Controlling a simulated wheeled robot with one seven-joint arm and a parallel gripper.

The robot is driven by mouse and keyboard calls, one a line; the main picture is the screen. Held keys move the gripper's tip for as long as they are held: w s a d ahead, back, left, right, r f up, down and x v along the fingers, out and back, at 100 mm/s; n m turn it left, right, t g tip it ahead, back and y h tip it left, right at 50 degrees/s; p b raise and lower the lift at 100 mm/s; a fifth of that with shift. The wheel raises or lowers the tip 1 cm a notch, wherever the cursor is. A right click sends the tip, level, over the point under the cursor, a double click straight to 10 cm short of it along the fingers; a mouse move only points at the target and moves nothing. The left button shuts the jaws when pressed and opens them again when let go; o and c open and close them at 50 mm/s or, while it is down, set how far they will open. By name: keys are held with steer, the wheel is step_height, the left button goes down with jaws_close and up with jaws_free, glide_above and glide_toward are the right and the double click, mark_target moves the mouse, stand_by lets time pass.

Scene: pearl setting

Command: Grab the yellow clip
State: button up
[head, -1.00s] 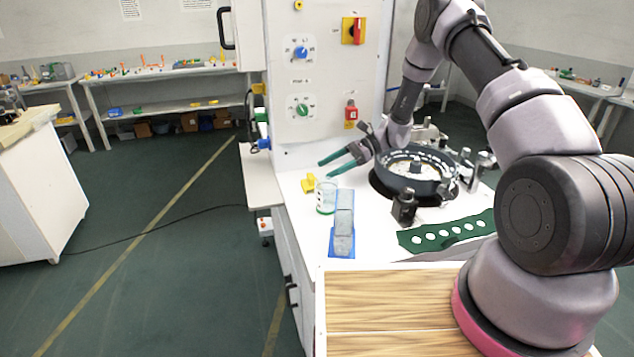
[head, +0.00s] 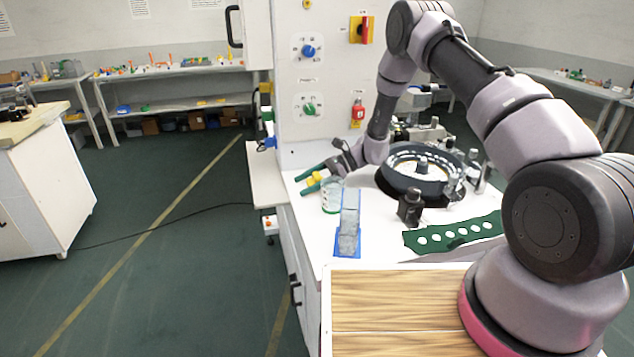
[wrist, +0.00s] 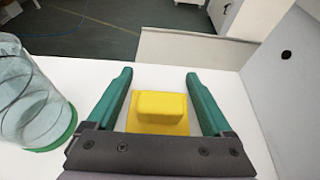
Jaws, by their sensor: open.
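The yellow clip (wrist: 160,112) lies on the white bench top between the two green fingers of my gripper (wrist: 158,84) in the wrist view. The fingers are open, one on each side of it, with a gap to the clip on both sides. In the head view the yellow clip (head: 313,181) shows small between the green fingers of my gripper (head: 308,180), near the bench's left edge, partly covered by the near finger.
A clear beaker with a green base (wrist: 32,98) stands close to the left finger; it also shows in the head view (head: 331,197). A clear block on a blue base (head: 348,238) stands nearer. A black ring fixture (head: 418,183) is right of my gripper. A wall panel (wrist: 288,92) rises at right.

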steer(key=c, duration=1)
